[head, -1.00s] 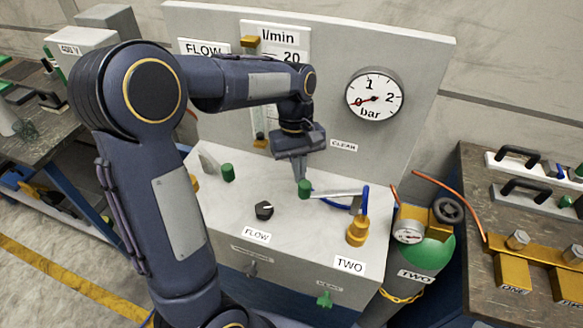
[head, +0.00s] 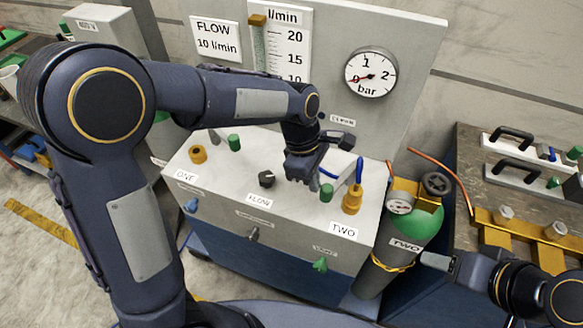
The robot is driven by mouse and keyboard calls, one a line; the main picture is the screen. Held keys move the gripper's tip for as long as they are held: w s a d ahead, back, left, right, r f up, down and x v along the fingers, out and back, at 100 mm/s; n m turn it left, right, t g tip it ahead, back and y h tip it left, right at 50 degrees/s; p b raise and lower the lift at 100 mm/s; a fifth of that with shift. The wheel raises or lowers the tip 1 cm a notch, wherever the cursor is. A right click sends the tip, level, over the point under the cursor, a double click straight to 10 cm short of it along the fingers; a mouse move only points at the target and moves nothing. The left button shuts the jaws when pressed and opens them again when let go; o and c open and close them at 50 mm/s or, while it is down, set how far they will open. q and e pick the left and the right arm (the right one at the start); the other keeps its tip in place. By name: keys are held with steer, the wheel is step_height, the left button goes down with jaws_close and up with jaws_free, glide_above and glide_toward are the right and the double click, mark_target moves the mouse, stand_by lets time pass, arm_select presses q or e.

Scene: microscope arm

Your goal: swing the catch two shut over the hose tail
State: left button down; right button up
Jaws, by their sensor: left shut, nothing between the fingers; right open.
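The TWO station is at the right end of the white bench top, with a brass fitting (head: 352,201) and a blue piece (head: 359,170) standing above it. A green peg (head: 327,192) stands to its left. A pale bar, apparently catch two (head: 343,171), shows partly behind the green peg; its far end and how it lies on the hose tail cannot be told. My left gripper (head: 313,183) is shut and empty, pointing down just left of the green peg and partly hiding the bar. My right gripper (head: 437,262) is open and empty, low at the right, in front of the green cylinder.
The flow knob (head: 267,179) is left of my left gripper. The ONE brass fitting (head: 198,154) and another green peg (head: 234,142) are further left. The upright panel (head: 420,50) with gauge stands behind. The green cylinder (head: 425,222) and a side bench (head: 480,150) stand right.

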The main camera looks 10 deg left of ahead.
arm_select(q)
steer(key=shift+s+d+n+t, duration=0.15)
steer(key=shift+s+d+n, duration=0.25)
steer(key=shift+d+n, duration=0.15)
steer(key=shift+s+d+n+t, duration=0.15)
steer(key=shift+s+d+n, duration=0.3)
steer(key=shift+d, duration=0.15)
steer(key=shift+s+d+p, duration=0.35)
steer(key=shift+d+p, duration=0.1)
steer(key=shift+d, duration=0.35)
arm_select(e)
steer(key=shift+w+a+r, duration=0.1)
steer(key=shift+r, duration=0.45)
